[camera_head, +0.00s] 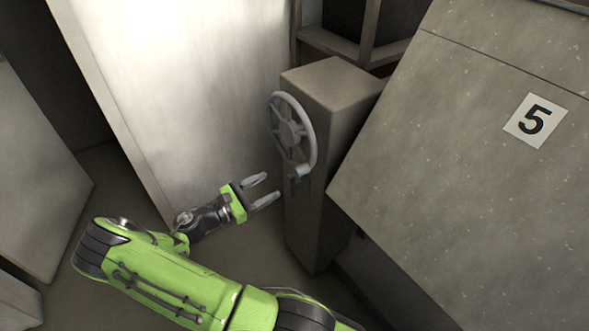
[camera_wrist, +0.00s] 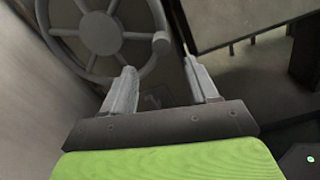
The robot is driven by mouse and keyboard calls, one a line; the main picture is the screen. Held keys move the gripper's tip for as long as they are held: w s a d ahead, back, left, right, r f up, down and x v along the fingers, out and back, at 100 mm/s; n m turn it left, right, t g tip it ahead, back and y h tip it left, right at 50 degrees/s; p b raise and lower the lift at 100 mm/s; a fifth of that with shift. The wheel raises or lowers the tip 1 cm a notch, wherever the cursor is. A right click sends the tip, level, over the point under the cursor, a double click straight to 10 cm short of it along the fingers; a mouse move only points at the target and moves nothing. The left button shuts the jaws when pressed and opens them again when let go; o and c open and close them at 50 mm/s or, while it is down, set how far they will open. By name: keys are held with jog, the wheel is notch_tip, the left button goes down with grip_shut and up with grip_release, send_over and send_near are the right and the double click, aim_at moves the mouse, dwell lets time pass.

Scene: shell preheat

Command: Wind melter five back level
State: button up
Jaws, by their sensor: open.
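Melter five (camera_head: 455,170), a grey speckled body with a "5" label (camera_head: 535,120), stands tilted at the right in the head view. A grey handwheel (camera_head: 291,130) with spokes is on the side of a post (camera_head: 335,105) beside it. The wheel's crank knob (camera_head: 298,172) is at its lower rim. In the wrist view the wheel (camera_wrist: 100,32) is at upper left, its knob (camera_wrist: 161,41) at its right rim. My gripper (camera_head: 272,187) is open and empty, left of the knob and apart from it; its fingers also show in the wrist view (camera_wrist: 165,82).
A pale panel (camera_head: 190,90) stands behind my gripper at the left. A grey slab-like body (camera_head: 35,180) is at the far left. Dark shelving (camera_head: 365,30) is behind the post. Some floor (camera_head: 250,255) is clear between the panel and the post.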

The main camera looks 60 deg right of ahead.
aim_at(307, 167)
jog(key=b+x, duration=0.2)
jog(key=x, duration=1.2)
jog(key=shift+s+d, duration=0.1)
jog(key=shift+d, duration=0.1)
jog(key=shift+f, duration=0.1)
grip_shut()
